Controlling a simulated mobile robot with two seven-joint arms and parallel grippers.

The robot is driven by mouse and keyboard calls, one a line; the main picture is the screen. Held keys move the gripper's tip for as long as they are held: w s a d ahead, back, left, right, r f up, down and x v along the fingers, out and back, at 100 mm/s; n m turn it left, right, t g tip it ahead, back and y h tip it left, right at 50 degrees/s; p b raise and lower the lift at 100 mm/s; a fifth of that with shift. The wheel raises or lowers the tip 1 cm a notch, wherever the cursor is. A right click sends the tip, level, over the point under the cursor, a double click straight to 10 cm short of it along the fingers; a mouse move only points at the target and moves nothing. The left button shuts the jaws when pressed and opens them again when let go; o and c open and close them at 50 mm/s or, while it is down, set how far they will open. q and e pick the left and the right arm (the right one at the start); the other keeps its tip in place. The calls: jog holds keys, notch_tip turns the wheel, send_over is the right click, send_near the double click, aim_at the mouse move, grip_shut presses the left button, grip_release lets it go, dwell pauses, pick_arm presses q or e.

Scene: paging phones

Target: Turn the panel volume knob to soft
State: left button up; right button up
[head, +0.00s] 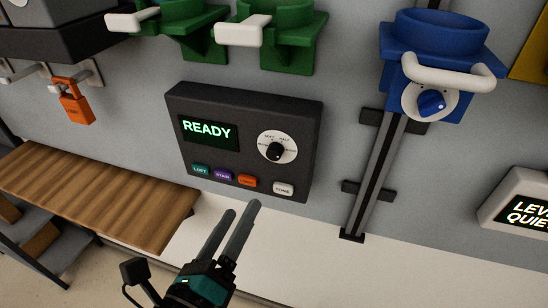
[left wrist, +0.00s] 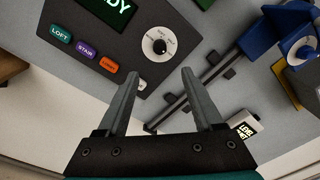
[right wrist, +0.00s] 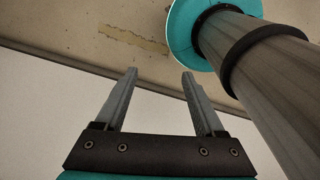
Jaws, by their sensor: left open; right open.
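A dark wall panel (head: 250,110) has a screen (head: 208,131) reading READY. Its volume knob (head: 275,151) is black on a round white dial with small marks, which I cannot read clearly. The knob also shows in the left wrist view (left wrist: 159,46). My left gripper (head: 242,208) is open and empty, below the panel and apart from it. In the left wrist view its fingers (left wrist: 157,84) point up toward the panel, below the knob. My right gripper (right wrist: 160,72) is open and empty, away from the panel.
Below the screen sit the LOFT (head: 201,170), STAIR (head: 223,175), orange (head: 247,181) and TONE (head: 283,189) buttons. Green holders (head: 285,40) are above. A blue holder (head: 432,45) with its own blue knob (head: 431,104) is on a rail at right. A wooden bench (head: 100,195) stands left.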

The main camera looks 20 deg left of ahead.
aim_at(273, 156)
pick_arm(q)
jog(key=w, duration=0.8)
jog(key=w+d, duration=0.1)
jog(key=w, duration=0.4)
jog(key=shift+w+d+f, duration=0.1)
jog(key=shift+w, duration=0.6)
pick_arm(e)
jog(key=shift+w+a+f, duration=0.1)
jog(key=shift+a+f, duration=0.15)
pick_arm(q)
grip_shut()
